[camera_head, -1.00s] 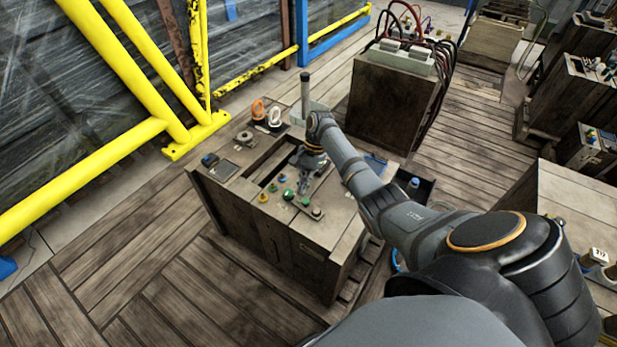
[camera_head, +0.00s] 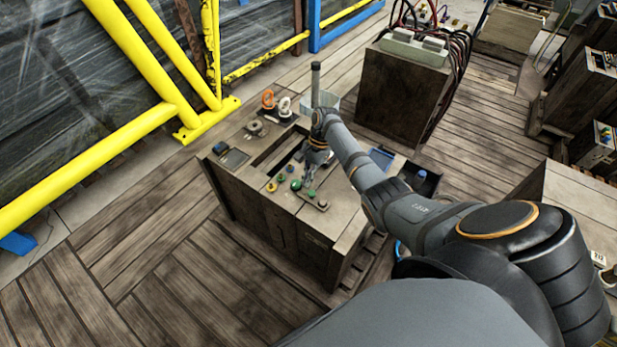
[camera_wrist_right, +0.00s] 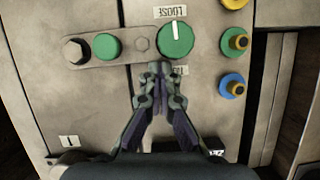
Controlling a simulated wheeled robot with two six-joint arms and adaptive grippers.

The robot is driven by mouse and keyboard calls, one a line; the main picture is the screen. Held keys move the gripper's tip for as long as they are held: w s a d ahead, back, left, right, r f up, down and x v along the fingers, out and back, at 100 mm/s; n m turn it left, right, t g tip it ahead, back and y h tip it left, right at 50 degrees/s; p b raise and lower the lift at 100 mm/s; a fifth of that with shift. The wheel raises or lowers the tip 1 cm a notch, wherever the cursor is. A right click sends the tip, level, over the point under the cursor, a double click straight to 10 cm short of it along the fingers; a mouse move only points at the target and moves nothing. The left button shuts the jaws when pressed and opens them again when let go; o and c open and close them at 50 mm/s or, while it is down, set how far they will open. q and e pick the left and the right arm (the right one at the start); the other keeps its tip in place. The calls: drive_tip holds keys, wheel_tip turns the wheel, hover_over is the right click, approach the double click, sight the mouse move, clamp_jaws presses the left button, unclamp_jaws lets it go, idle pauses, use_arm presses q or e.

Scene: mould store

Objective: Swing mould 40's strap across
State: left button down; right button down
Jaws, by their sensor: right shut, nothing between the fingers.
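The strap (camera_wrist_right: 128,49) is a flat grey plate on the mould's top in the right wrist view. The dial's white mark points up at a "LOOSE" label. A lower label is partly hidden. My right gripper (camera_wrist_right: 160,72) is shut and empty, fingertips just below the dial; touching cannot be told. In the head view it (camera_head: 308,180) is over the wooden mould (camera_head: 250,205). The number 40 is not readable. My left gripper is out of view.
A hose-topped box (camera_head: 400,95) stands behind. Floor left of the mould is clear.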

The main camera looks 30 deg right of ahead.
drive_tip(key=v, duration=0.8)
